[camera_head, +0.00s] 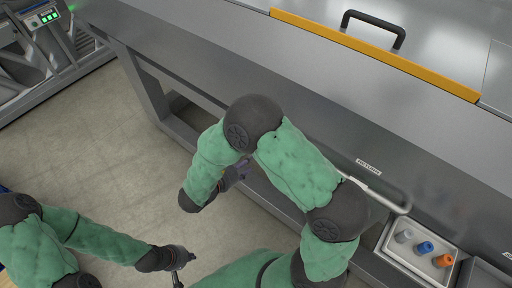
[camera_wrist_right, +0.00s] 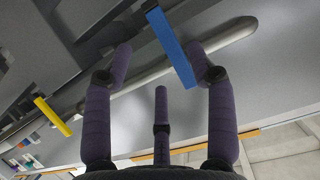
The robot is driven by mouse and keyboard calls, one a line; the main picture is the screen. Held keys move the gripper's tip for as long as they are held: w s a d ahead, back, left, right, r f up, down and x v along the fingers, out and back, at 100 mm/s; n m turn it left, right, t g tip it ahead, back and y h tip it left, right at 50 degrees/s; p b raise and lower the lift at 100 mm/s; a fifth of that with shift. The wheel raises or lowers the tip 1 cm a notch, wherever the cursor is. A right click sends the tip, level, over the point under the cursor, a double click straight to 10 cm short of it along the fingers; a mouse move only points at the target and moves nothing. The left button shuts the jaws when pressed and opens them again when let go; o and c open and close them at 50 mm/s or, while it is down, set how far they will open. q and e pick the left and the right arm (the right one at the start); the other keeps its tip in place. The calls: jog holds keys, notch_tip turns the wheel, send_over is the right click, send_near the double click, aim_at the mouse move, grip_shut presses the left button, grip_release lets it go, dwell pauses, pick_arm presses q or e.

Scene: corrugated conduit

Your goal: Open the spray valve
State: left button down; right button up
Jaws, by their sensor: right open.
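In the right wrist view, a flat blue lever (camera_wrist_right: 172,50) slants between my right gripper's spread fingers, close beside the right-hand finger. I cannot tell whether they touch. A yellow lever (camera_wrist_right: 52,116) stands farther left, outside the fingers. No label shows which is the spray valve. My right gripper (camera_wrist_right: 162,63) is open and holds nothing visible. In the head view the right gripper (camera_head: 237,172) is small and partly hidden by its own arm, near the bench side; the levers are hidden there. My left gripper (camera_head: 180,262) hangs low over the floor, its fingers too small to read.
A metal pipe (camera_wrist_right: 185,58) runs behind the fingers. The long grey bench (camera_head: 420,135) has an orange strip (camera_head: 375,55) and a black handle (camera_head: 373,22). A tray (camera_head: 410,268) with grey, blue and orange items is at lower right. Floor (camera_head: 110,165) at left is clear.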

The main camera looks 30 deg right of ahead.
jog(key=b+x, duration=0.2)
jog(key=x, duration=0.7)
jog(key=shift+w+d+f, duration=0.15)
jog(key=shift+d, duration=0.05)
grip_shut()
